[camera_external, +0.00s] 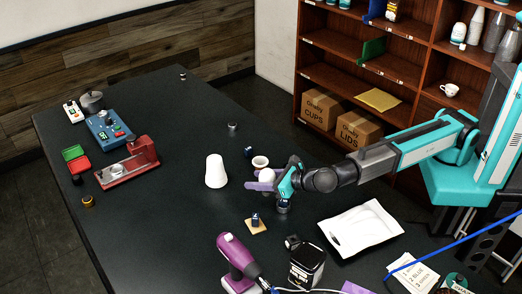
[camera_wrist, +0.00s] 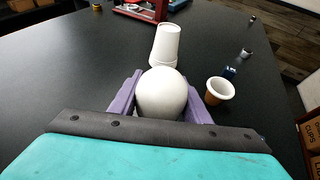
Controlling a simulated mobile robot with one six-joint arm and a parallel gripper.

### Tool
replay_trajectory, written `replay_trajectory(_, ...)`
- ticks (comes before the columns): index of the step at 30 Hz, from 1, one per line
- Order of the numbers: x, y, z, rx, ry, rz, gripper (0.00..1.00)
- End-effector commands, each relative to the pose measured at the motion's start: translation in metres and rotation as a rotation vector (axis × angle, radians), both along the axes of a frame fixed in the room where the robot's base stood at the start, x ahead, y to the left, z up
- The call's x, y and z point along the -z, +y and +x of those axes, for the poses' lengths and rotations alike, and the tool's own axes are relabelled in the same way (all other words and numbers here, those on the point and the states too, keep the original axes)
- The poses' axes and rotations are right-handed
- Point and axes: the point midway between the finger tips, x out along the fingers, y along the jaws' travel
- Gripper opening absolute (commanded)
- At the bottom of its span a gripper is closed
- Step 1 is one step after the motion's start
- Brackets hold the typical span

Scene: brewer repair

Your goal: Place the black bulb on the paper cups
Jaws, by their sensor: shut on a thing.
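My gripper (camera_external: 262,181) is shut on a white round bulb (camera_external: 267,176) and holds it between its purple fingers. In the wrist view the white bulb (camera_wrist: 161,93) fills the space between the fingers. No black colour shows on its visible side; its underside is hidden. The white paper cups (camera_external: 215,171) stand upside down in a stack on the black table, left of the gripper and apart from it. In the wrist view the paper cups (camera_wrist: 165,45) are straight ahead, just beyond the bulb.
A small brown-and-white cup (camera_external: 260,162) stands close behind the gripper. A dark blue block (camera_external: 248,152) and a metal cylinder (camera_external: 232,127) are further back.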

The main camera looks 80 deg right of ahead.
Motion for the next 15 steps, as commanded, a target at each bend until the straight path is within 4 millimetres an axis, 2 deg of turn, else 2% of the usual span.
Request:
replay_trajectory(5, -0.017, -0.023, 0.006, 0.102, -0.003, 0.0, 0.18)
replay_trajectory(15, -0.077, -0.087, 0.024, 0.291, -0.004, 0.001, 0.18)
